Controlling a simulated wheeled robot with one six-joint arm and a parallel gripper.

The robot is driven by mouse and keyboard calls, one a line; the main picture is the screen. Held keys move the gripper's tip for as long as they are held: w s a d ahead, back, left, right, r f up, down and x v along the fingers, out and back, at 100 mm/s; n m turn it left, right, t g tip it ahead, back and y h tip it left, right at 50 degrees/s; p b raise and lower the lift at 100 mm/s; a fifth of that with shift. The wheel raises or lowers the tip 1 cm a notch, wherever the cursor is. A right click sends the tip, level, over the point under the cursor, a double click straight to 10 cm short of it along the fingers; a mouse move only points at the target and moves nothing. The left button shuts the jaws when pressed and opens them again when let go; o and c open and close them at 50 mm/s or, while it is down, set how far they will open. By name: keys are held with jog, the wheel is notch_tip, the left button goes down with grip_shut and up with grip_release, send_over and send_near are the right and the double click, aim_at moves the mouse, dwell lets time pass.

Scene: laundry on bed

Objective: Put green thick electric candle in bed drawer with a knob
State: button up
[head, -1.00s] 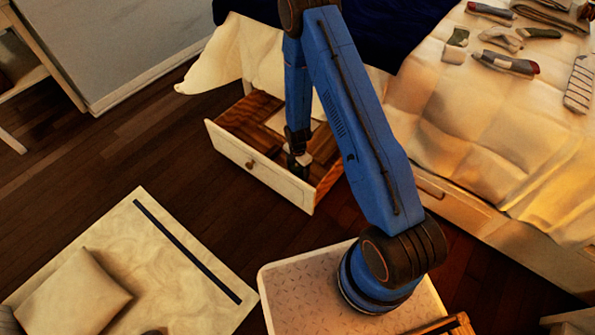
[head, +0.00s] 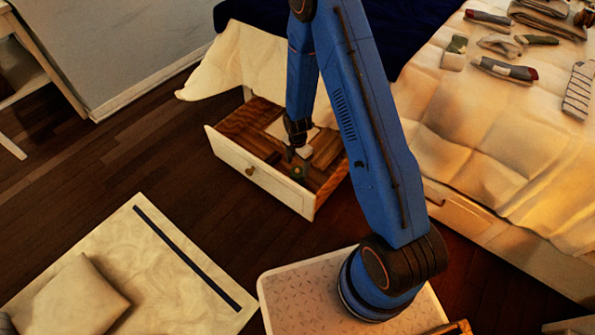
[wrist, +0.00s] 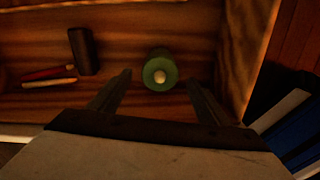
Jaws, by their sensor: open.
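The green thick electric candle (wrist: 160,71) stands on the wooden floor of the open bed drawer, its pale tip facing up in the wrist view. In the head view the candle (head: 297,171) is a small green shape just below my gripper (head: 297,158). In the wrist view my gripper (wrist: 160,92) is open, its two fingers apart on either side of and short of the candle, touching nothing that I can see. The drawer (head: 262,178) is pulled out from the bed, and its white front has a round knob (head: 250,172).
A dark block-like object (wrist: 83,51) and a red-handled item (wrist: 49,73) lie in the drawer left of the candle. Socks and folded clothes (head: 504,68) lie on the bed (head: 480,140). A rug with a pillow (head: 75,300) lies on the floor at lower left.

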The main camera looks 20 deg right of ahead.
jog(key=shift+r, duration=2)
jog(key=s+d+r+m+t, duration=0.1)
jog(key=s+r+m, duration=0.25)
jog(key=r, duration=0.65)
jog(key=s+d+r+m, duration=0.2)
jog(key=r+m, duration=0.2)
jog(key=r, duration=0.7)
jog(key=s+d+r+m+t, duration=0.1)
jog(key=s+r+m, duration=0.15)
jog(key=r, duration=0.75)
jog(key=s+d+r+m+t, duration=0.1)
jog(key=s+r+m, duration=0.5)
jog(key=s, duration=0.6)
jog(key=s+d+r+m+t, duration=0.1)
jog(key=s+d+r+m, duration=0.1)
jog(key=s+r+m, duration=0.5)
jog(key=s+r, duration=0.3)
jog(key=s, duration=0.3)
jog(key=shift+s+r+t, duration=0.15)
jog(key=shift+r+t, duration=0.2)
jog(key=shift+t, duration=0.05)
jog(key=shift+d, duration=0.1)
